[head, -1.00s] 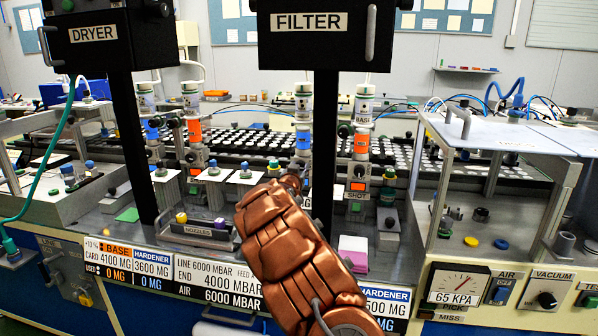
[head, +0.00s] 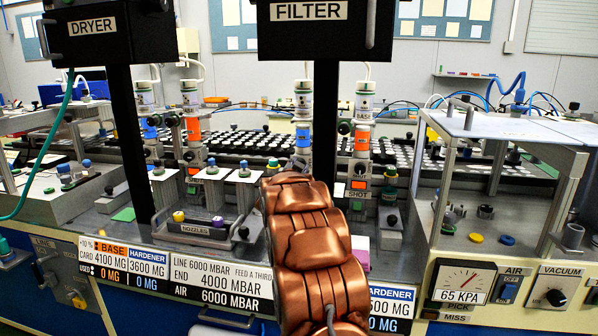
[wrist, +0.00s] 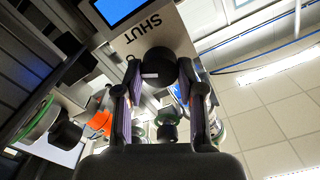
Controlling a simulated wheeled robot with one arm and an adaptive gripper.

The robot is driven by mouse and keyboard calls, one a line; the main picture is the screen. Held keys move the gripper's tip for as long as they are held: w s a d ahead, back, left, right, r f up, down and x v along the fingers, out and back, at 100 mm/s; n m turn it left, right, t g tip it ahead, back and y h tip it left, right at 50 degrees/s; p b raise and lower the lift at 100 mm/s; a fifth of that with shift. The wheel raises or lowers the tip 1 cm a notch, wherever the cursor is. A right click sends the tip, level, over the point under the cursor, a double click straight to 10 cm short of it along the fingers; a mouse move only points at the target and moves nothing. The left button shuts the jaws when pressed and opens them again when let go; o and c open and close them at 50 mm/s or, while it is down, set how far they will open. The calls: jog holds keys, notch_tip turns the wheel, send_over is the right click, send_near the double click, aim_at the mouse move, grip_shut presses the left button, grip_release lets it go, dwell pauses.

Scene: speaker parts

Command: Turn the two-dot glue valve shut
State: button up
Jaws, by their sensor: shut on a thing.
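My gripper (wrist: 160,69) is shut on a round black knob (wrist: 156,76), with one finger on each side of it. The knob sits in front of a grey body (wrist: 160,28) marked SHUT, with a blue panel (wrist: 118,8) beside the word. A small pale mark shows on the knob, but I cannot make out any dots. In the head view my copper arm reaches up to the column with the blue label (head: 303,137), under the FILTER box. The fingers and the held knob are hard to make out there, behind my wrist.
The black FILTER post (head: 325,120) stands just right of my gripper. A column with an orange label (head: 362,139) is beyond it. Another orange-labelled column (head: 193,127) stands to the left. A nozzle tray (head: 197,231) lies at the front edge.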

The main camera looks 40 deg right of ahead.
jog(key=shift+f+m+b, duration=0.15)
jog(key=shift+m+b, duration=3.9)
jog(key=shift+m, duration=2.05)
jog(key=o, duration=1.1)
jog(key=shift+o, duration=0.2)
jog(key=shift+s, duration=0.1)
jog(key=v, duration=1.2)
